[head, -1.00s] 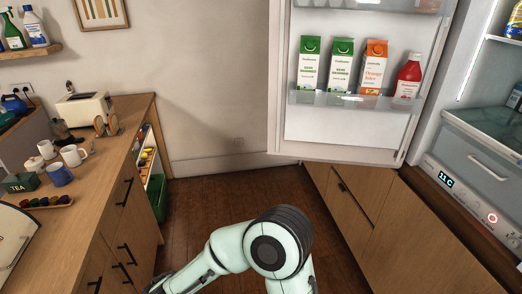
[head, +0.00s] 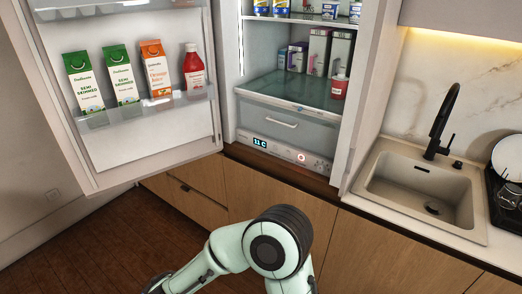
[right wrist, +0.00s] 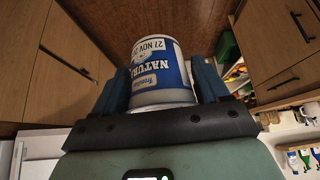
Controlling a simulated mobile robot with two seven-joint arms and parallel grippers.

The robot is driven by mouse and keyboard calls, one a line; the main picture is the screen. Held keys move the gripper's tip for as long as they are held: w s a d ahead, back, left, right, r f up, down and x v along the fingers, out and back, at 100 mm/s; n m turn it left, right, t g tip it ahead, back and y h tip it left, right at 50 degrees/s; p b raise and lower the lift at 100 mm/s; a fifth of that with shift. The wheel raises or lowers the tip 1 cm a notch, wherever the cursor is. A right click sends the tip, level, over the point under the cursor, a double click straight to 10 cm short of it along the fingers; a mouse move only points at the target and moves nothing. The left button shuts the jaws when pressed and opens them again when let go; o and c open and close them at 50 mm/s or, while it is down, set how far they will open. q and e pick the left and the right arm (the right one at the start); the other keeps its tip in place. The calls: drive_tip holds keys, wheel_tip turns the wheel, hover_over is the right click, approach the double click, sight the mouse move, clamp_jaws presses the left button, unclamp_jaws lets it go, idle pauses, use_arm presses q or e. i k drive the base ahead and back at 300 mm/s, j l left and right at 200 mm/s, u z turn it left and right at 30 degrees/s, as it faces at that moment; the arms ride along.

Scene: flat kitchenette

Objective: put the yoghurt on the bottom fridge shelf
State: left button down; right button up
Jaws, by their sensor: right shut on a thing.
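The yoghurt (right wrist: 162,72) is a white and blue tub with printed lettering, seen in the right wrist view. My right gripper (right wrist: 163,84) is shut on it, with a dark finger on each side. The tub is held above the wooden floor and does not show in the head view. The fridge (head: 231,75) stands open in the head view. My left gripper is not seen.
The open fridge door (head: 130,155) holds two green cartons (head: 122,75), an orange carton (head: 157,70) and a red bottle (head: 193,70). A sink (head: 415,190) with a black tap (head: 440,125) is at the right. The shelf's front left is clear.

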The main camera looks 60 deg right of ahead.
sight(304, 92)
drive_tip(key=i+l+z, duration=0.15)
drive_tip(key=z, duration=0.25)
drive_tip(key=i+l+z, duration=0.15)
drive_tip(key=l+z, duration=0.25)
drive_tip(key=i+z, duration=0.2)
drive_tip(key=z, duration=0.15)
